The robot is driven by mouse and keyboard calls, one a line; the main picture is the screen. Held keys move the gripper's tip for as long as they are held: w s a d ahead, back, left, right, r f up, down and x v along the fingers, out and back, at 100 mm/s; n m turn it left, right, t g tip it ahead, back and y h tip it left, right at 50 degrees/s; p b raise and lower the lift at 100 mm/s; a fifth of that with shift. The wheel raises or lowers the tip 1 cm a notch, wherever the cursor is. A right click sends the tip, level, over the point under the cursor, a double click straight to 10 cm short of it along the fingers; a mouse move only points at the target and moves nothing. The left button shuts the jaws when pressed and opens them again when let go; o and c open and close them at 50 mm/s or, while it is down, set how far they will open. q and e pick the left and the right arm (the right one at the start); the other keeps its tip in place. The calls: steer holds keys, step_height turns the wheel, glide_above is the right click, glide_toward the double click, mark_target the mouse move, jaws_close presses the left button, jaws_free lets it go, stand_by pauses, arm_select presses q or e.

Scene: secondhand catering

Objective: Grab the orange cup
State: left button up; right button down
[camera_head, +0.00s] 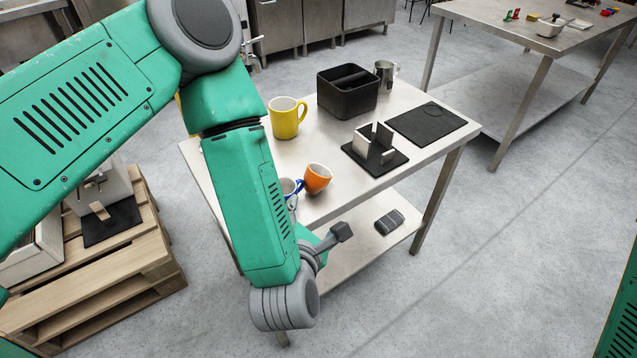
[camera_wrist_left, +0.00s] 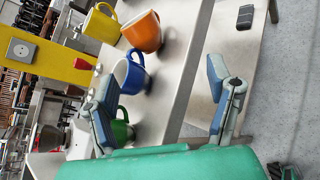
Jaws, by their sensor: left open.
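The orange cup (camera_head: 317,180) is on the steel table, near its front edge; it looks slightly tilted in the head view. It also shows in the upper part of the left wrist view (camera_wrist_left: 141,33). My left gripper (camera_head: 317,219) is open and empty at the table's front edge, apart from the orange cup. Its two fingers (camera_wrist_left: 162,82) are spread wide in the wrist view. My right gripper is out of view.
A yellow mug (camera_head: 284,119), black bin (camera_head: 347,105), metal jug (camera_head: 385,75), black mat (camera_head: 427,124) and black-and-white holder (camera_head: 375,148) stand on the table. A green-handled cup (camera_wrist_left: 121,128) is near the left finger. A dark object (camera_head: 389,222) lies on the lower shelf.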

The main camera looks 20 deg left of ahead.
mark_target(319, 178)
arm_select(q)
steer(key=w+n, duration=0.1)
steer(key=w, duration=0.1)
steer(key=w+a+n, duration=0.1)
steer(key=w, duration=0.2)
steer(key=w+n+t+y, duration=0.1)
steer(key=w+n, duration=0.1)
steer(key=w, duration=0.1)
steer(key=shift+a+r+b, duration=0.15)
steer(key=shift+a+b, duration=0.05)
steer(key=shift+b, duration=0.1)
steer(key=shift+x, duration=3.2)
steer(key=c, duration=1.3)
